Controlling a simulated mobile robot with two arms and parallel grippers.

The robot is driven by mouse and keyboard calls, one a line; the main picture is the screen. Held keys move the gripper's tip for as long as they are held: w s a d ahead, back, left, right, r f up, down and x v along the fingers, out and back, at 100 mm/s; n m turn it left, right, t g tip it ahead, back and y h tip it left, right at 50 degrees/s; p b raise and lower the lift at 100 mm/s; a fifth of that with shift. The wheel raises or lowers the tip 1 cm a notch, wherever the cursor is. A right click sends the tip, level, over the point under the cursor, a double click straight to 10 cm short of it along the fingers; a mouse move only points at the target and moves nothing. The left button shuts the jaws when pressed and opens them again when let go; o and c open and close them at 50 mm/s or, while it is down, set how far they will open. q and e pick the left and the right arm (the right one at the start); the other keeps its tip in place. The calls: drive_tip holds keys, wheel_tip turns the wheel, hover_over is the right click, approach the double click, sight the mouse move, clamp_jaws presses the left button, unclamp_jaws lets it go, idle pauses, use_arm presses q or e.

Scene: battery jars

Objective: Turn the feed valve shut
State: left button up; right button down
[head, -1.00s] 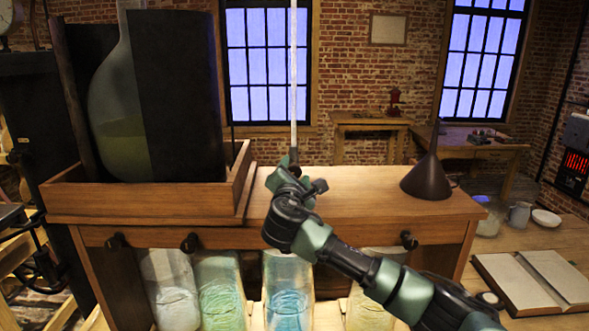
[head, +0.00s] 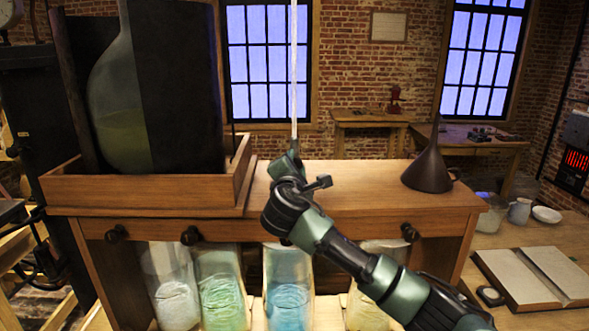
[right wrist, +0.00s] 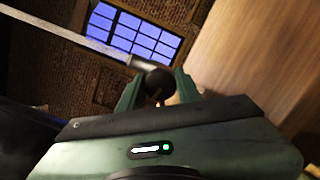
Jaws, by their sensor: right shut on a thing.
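A pale upright tube (head: 294,70) comes down in front of the left window and ends in a dark fitting just above the cabinet top. In the right wrist view the fitting has a dark round body (right wrist: 158,82), which I take for the feed valve. My right gripper (head: 290,157) is shut on it, with one green finger (right wrist: 130,95) on each side. In the head view the fingers mostly hide the valve, so its turn position cannot be read. My left gripper is not in view.
The wooden cabinet (head: 340,180) has dark knobs on its front and several glass jars (head: 219,285) with coloured liquid below. A tray (head: 120,190) with a large flask stands left. A dark funnel (head: 428,170) stands right, and an open book (head: 535,278) lies beyond.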

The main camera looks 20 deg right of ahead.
drive_tip(key=m+b, duration=0.2)
drive_tip(key=m, duration=0.1)
drive_tip(key=shift+f+m, duration=0.2)
drive_tip(key=shift+m, duration=0.1)
drive_tip(key=m+b, duration=0.1)
drive_tip(key=m, duration=0.2)
drive_tip(key=shift+g+y+b, duration=0.3)
drive_tip(key=shift+y, duration=0.1)
drive_tip(key=m+b, duration=0.1)
drive_tip(key=m, duration=0.3)
drive_tip(key=shift+y+b, duration=0.3)
drive_tip(key=shift+m+y+b, duration=0.3)
drive_tip(key=shift+m+b, duration=0.15)
drive_tip(key=shift+m, duration=1.45)
drive_tip(key=c, duration=1)
unclamp_jaws()
drive_tip(key=shift+r, duration=0.1)
